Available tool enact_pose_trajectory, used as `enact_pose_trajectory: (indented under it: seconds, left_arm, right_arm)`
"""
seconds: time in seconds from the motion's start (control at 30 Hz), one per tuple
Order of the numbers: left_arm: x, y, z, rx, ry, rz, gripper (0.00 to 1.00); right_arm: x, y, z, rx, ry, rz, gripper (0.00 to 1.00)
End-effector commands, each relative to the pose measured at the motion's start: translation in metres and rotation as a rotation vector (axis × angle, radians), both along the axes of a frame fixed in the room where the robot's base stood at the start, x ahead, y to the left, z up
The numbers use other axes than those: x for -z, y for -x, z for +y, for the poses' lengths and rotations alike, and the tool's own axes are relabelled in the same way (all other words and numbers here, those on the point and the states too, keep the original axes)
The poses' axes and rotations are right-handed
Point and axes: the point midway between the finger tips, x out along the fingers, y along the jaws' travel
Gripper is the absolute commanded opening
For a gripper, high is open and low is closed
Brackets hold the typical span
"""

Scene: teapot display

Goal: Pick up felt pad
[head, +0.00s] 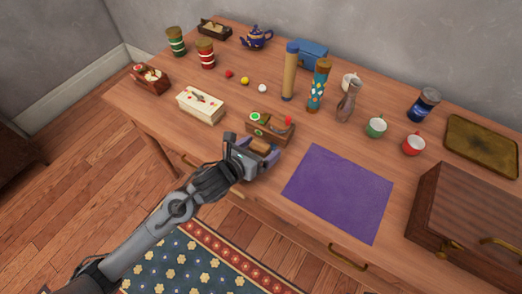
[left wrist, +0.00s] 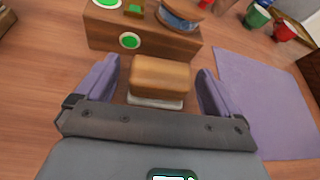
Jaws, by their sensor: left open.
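A small wooden block with a pale layer beneath it, seemingly the felt pad, lies on the table; it shows in the left wrist view (left wrist: 161,76) and partly in the head view (head: 261,147). My left gripper (head: 256,157) is open over it, with its purple fingers on either side of the block in the left wrist view (left wrist: 158,82). Gaps show between block and fingers, so it is not gripped. My right gripper is not in view.
A wooden box with green discs (head: 270,127) stands just behind the block. A flat purple mat (head: 338,192) lies to the right. A wooden chest (head: 466,215) stands farther right. Several cups, jars and a blue teapot (head: 257,37) stand behind.

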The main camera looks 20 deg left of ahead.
Motion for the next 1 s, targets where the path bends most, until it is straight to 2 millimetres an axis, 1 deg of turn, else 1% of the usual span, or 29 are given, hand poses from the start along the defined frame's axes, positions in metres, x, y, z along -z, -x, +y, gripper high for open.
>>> enact_pose_trajectory:
  seconds: [0.1,0.33,0.37,0.73,1.0]
  left_arm:
    - [0.0024,-0.0062,-0.0016,0.0,0.001,0.0,0.96]
    - [0.0023,-0.0065,-0.0018,0.0,0.0,0.001,0.96]
    - [0.0023,-0.0065,-0.0018,0.0,0.0,0.001,0.93]
    - [0.0024,-0.0063,-0.0016,0.0,0.0,0.001,0.36]
    - [0.0014,-0.0063,-0.0016,0.0,0.0,0.0,0.35]
  right_arm:
    - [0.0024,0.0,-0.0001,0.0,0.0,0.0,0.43]
    - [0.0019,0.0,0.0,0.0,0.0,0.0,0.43]
    - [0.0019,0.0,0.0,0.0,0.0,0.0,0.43]
    - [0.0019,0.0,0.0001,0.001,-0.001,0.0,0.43]
    - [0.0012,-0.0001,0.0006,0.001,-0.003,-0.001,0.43]
